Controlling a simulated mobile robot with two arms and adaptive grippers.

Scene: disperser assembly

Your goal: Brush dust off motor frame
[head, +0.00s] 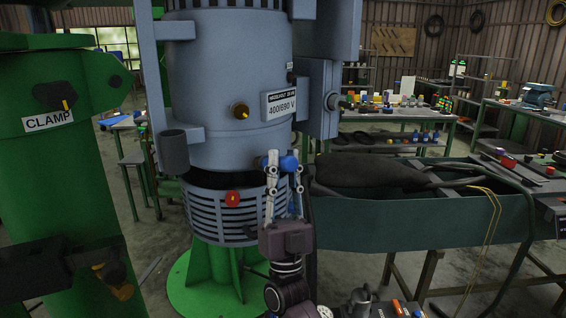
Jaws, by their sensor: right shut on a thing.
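The motor frame (228,80) is a large blue-grey upright cylinder with a "400/690 V" plate. It stands above a slatted grey ring (215,211) on a green base. My right gripper (280,165) reaches up from below in front of the motor's lower right side. It is shut on a small blue rounded piece (289,163), which may be part of a brush. The rest of that piece is hidden, and I cannot tell whether it touches the frame. No dust can be made out. My left gripper is not in view.
A green column marked "CLAMP" (62,180) stands close on the left. A dark green trough (420,215) holding a dark bulky thing is to the right. Workbenches with small items line the back. Tools lie at the bottom edge. Open floor shows left of the base.

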